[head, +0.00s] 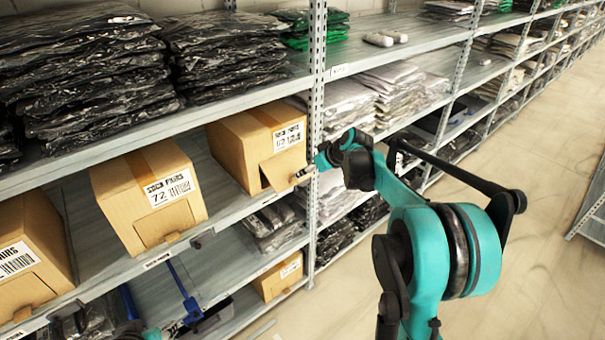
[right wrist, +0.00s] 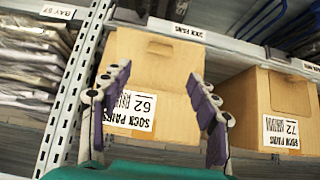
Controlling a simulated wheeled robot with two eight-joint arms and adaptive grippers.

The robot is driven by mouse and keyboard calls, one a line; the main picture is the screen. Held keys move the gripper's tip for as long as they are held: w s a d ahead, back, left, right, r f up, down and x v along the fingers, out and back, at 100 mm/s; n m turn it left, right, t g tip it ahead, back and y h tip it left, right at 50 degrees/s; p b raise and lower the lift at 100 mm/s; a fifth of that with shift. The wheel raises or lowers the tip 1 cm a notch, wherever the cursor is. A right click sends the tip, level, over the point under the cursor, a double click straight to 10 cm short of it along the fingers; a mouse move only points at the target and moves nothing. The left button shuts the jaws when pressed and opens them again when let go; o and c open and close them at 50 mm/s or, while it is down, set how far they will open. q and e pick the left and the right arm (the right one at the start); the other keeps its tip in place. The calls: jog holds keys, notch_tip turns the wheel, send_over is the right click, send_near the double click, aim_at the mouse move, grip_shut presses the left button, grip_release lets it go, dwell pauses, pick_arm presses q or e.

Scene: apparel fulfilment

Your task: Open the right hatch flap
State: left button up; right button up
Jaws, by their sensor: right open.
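The right carton (head: 262,140), labelled 62, stands on the middle shelf beside the post. Its hatch flap (head: 283,170) is low on the front face and appears tilted outward, with a dark gap at its left edge. My right gripper (head: 306,172) is at the flap's right side; I cannot tell whether it touches. In the right wrist view the carton (right wrist: 180,85) appears upside down between the spread, empty fingers of my right gripper (right wrist: 160,85). A teal and dark part of my left arm shows at the bottom left of the head view; its fingers are unclear.
Carton 72 (head: 150,200) and another carton (head: 30,255) stand to the left with hatches closed. A shelf post (head: 316,110) is close to my right gripper. A blue divider (head: 185,295) stands below. The aisle floor (head: 520,150) is clear.

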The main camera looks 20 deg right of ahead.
jog(key=v, duration=0.3)
dwell(0.5)
